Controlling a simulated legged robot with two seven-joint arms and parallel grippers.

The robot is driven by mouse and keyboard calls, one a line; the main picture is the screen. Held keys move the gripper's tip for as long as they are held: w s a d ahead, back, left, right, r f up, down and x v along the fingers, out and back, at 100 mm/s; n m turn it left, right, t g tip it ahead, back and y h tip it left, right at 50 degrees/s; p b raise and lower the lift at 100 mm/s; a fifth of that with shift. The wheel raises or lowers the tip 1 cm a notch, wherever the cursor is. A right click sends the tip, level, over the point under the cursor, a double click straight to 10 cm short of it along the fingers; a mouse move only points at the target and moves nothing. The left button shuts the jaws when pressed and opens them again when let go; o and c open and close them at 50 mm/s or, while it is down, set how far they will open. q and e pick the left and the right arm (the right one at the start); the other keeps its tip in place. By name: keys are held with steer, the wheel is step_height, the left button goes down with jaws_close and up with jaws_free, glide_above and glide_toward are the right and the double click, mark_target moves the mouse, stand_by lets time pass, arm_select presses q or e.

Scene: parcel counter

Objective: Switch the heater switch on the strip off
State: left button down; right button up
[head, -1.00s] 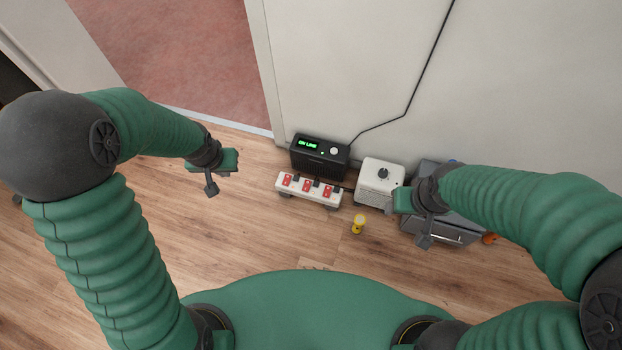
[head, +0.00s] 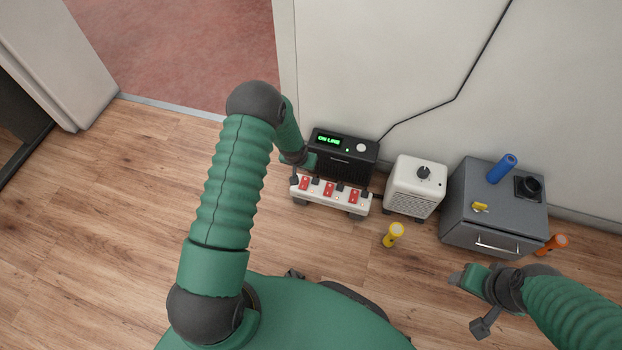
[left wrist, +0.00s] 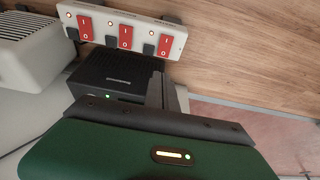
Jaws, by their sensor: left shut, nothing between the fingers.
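The white power strip (head: 330,204) stands in front of the black box in the head view. It carries three red rocker switches, the left one (head: 304,183), middle one (head: 328,190) and right one (head: 353,196), with black plugs beside them. In the left wrist view the strip (left wrist: 178,44) shows small lit amber lamps. I cannot read which switch is the heater's. My left gripper (head: 312,166) is at the strip's left end, partly hidden by its arm. Its shut, empty fingers (left wrist: 165,92) point toward the strip, apart from the switches. My right gripper (head: 456,280) is low at right; its jaws are unclear.
The black box (head: 352,150) with a green "ON LINE" display stands behind the strip. A white appliance with a knob (head: 414,188) and a grey cabinet (head: 462,222) stand to the right. A yellow torch (head: 393,235) stands on the floor.

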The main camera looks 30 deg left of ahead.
arm_select(q)
steer(key=b+x, duration=0.3)
steer(key=x, duration=0.1)
steer(key=b+x, duration=0.3)
steer(key=x, duration=0.2)
steer(key=s+b+x, duration=0.1)
steer(key=b+x, duration=0.2)
steer(key=x, duration=0.2)
steer(key=shift+f+b, duration=0.25)
steer(key=shift+b, duration=0.15)
steer(key=shift+r, duration=0.1)
steer(key=shift+s+d+r+p, duration=0.15)
steer(key=shift+s+p, duration=0.2)
steer(key=shift+p, duration=0.2)
steer(key=shift+s+d+p, duration=0.1)
steer(key=shift+s+p, duration=0.3)
steer(key=shift+s, duration=0.05)
